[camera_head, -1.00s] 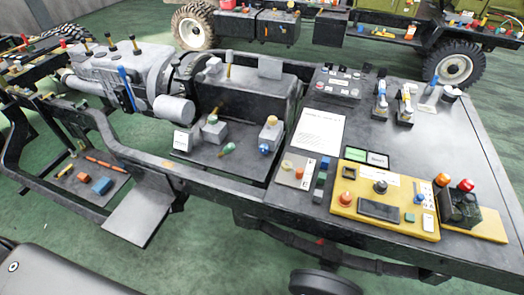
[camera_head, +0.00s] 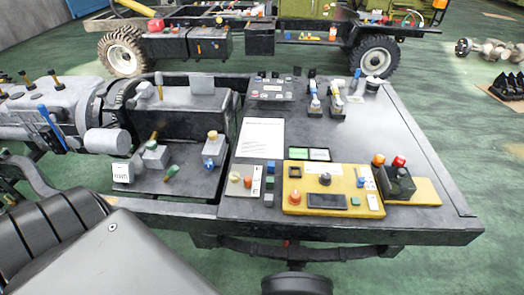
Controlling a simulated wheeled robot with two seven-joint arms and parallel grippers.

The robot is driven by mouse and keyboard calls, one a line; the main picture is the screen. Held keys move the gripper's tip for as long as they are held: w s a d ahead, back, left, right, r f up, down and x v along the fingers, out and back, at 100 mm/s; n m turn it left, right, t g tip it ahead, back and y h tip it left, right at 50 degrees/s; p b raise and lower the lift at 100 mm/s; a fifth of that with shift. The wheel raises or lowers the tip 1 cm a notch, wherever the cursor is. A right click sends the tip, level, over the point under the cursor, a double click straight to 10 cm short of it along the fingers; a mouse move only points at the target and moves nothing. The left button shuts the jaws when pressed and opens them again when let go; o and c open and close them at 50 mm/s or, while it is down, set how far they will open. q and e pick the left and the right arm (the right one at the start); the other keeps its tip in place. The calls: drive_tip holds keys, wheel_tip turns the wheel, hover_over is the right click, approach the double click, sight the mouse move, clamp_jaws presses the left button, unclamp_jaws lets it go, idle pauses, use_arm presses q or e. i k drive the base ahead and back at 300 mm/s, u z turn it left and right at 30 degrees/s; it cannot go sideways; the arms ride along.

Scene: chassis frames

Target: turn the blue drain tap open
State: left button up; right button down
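A small blue knob (camera_head: 208,163) sits low on the front of a grey block (camera_head: 214,148) with an orange-brown top, on a dark tray of the chassis. It looks like the drain tap, but at this size I cannot read its turn position. Other blue parts are a long blue handle (camera_head: 52,131) on the grey engine and blue-topped levers (camera_head: 313,87) at the back of the bench. Neither of my grippers is in view.
A grey block with a brown lever (camera_head: 155,155) and a green-handled part (camera_head: 172,171) stand left of the knob. A yellow control panel (camera_head: 300,207) and a white sheet (camera_head: 260,137) lie on the bench to the right. Dark body parts fill the lower left.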

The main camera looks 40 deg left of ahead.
sight(209, 165)
drive_tip(key=z, duration=0.5)
drive_tip(key=k, duration=0.9)
drive_tip(key=u, duration=1)
drive_tip(key=i, duration=0.45)
drive_tip(key=u, duration=0.05)
